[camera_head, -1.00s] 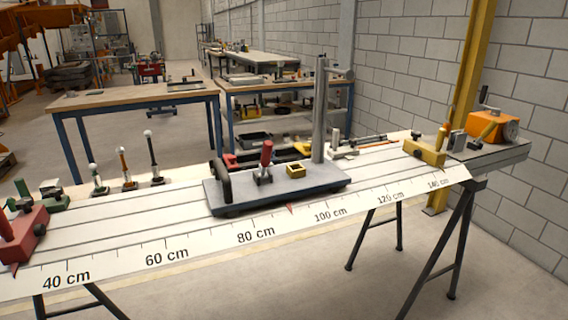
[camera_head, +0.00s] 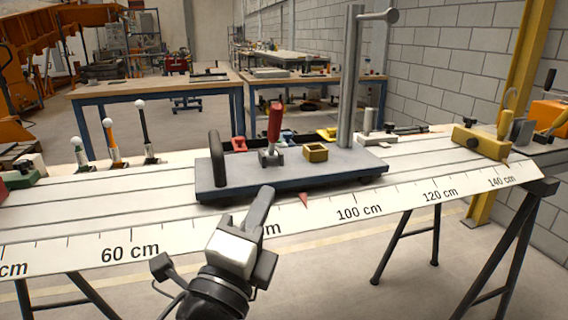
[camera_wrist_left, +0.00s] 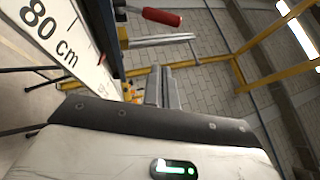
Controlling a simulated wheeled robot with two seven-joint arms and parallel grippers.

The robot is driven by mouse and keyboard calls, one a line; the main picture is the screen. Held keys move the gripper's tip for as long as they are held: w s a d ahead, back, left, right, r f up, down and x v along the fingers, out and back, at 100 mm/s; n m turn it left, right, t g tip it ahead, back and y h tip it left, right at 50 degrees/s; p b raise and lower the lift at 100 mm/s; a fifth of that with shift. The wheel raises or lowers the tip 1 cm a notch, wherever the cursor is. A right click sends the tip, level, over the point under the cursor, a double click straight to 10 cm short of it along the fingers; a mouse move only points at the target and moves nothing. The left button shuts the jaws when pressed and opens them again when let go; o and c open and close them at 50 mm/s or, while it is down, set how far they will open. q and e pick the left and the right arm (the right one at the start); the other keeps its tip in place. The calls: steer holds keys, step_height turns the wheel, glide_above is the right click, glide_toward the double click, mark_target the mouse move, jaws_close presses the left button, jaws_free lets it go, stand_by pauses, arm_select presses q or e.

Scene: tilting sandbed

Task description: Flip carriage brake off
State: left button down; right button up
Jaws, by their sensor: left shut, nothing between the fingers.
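The red handle also shows at the top of the left wrist view (camera_wrist_left: 162,17). My left gripper (camera_head: 264,196) is shut and empty, in front of the carriage's near edge and below the lever, touching neither as far as I can see. Its closed fingers also show in the left wrist view (camera_wrist_left: 163,84). My right gripper is not in view.
The carriage also bears a black handle (camera_head: 216,158), a brass block (camera_head: 316,152) and a tall grey post (camera_head: 350,80) with a side arm. A yellow stop block (camera_head: 480,142) sits further right on the rail. Several small levers (camera_head: 147,135) stand behind the rail at left.

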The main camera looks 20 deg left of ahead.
arm_select(q)
steer(key=shift+w+f, duration=0.25)
steer(key=shift+f, duration=0.05)
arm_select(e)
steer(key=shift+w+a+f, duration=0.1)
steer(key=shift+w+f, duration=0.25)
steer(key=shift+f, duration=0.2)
arm_select(q)
steer(key=shift+s, duration=0.1)
steer(key=p, duration=0.1)
glide_toward(273, 133)
steer(key=w+d+r, duration=0.2)
steer(key=w+d, duration=0.2)
steer(key=d, duration=0.1)
steer(key=w+a, duration=0.1)
steer(key=w+a+r, duration=0.1)
steer(key=a, duration=0.1)
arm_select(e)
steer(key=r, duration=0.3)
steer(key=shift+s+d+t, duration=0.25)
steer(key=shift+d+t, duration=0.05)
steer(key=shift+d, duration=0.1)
